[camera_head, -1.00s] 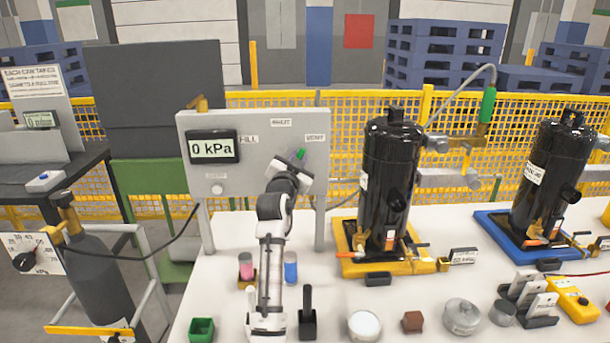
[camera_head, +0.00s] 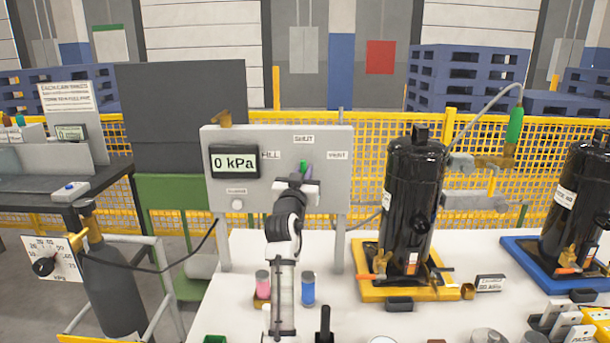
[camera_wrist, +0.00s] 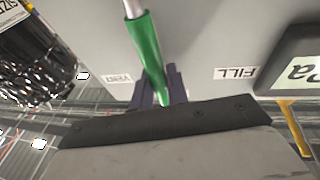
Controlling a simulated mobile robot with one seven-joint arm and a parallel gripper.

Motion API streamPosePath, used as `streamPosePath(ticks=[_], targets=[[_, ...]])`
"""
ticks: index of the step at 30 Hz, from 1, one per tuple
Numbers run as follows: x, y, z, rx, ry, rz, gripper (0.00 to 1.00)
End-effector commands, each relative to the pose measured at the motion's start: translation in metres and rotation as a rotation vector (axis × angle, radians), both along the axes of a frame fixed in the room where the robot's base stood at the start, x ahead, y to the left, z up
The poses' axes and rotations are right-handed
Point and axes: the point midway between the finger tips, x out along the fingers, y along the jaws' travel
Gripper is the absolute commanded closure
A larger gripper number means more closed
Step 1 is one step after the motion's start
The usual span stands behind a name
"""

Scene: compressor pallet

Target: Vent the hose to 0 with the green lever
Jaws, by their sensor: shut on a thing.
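The green lever (camera_head: 304,168) is on the front of the grey panel (camera_head: 335,190), below the SHUT label (camera_head: 303,139), between the FILL label (camera_head: 270,154) on the left and the VENT label (camera_head: 338,155) on the right. My gripper (camera_head: 300,181) is shut on it and partly hides it. In the wrist view the green lever (camera_wrist: 148,50) runs between the dark fingers of my gripper (camera_wrist: 158,95), with the labels upside down on both sides. The panel display (camera_head: 234,162) reads 0 kPa. The hose (camera_head: 475,120) arches at the right, with a green grip on its end.
Two black compressors (camera_head: 413,200) stand on yellow and blue trays at the right. A pink and a blue canister (camera_head: 308,289) stand below the panel. A grey cylinder (camera_head: 112,285) with a gauge is at the left. Yellow mesh fencing runs behind.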

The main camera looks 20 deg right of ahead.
Motion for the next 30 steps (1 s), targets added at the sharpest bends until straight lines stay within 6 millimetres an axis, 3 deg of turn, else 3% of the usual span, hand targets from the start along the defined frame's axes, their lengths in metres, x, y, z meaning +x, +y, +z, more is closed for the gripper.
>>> streamPosePath(ticks=[8, 9, 13, 23, 30], targets=[[0.0, 0.001, -0.001, 0.001, 0.002, 0.001, 1.0], [0.0, 0.001, -0.001, 0.001, 0.003, 0.001, 0.8], [0.0, 0.0, -0.001, 0.001, 0.002, 0.001, 0.63], [-0.002, 0.001, -0.001, 0.001, 0.0, 0.0, 0.63], [-0.027, 0.014, -0.011, 0.0, -0.001, 0.001, 0.63]])
